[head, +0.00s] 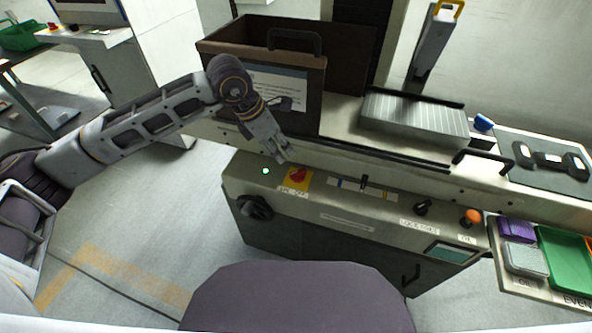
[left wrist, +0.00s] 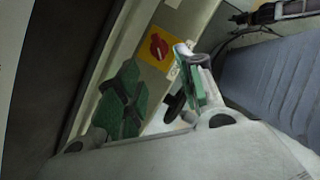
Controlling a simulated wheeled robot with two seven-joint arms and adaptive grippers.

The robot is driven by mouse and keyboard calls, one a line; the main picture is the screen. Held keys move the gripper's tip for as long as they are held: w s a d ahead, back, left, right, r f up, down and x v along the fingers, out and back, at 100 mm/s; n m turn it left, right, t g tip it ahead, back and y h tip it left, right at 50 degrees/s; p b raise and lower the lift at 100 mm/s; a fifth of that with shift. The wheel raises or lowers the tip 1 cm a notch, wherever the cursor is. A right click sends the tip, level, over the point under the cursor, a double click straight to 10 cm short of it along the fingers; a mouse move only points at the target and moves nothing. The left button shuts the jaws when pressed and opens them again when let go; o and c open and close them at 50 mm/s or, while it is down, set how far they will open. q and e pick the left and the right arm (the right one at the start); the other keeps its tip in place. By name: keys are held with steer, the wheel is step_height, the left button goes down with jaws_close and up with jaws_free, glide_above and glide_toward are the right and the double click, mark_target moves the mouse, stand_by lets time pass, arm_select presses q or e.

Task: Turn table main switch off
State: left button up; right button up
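The main switch (head: 297,176) is a red rotary knob on a yellow plate, on the sloping front panel of the machine table (head: 340,208). Small lettering below it seems to include "OFF"; I cannot tell the knob's setting. The switch also shows in the left wrist view (left wrist: 158,46), beyond the fingers. My left gripper (head: 279,152) hangs just above and behind the switch, apart from it. In the left wrist view my left gripper (left wrist: 162,88) has its green-padded fingers spread with nothing between them. My right gripper is not in view.
A lit green lamp (head: 265,170) sits left of the switch, and a black handle (head: 255,207) below it. A slider (head: 364,182), black knob (head: 423,207) and orange button (head: 472,217) lie to the right. A brown box (head: 300,115) stands behind my left gripper.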

mark_target(297, 172)
arm_select(q)
steer(key=shift+w+a, duration=0.1)
steer(key=shift+a, duration=0.1)
steer(key=shift+f, duration=0.15)
steer(key=shift+x, duration=6.85)
steer(key=shift+a, duration=0.1)
steer(key=shift+c, duration=0.4)
jaws_close()
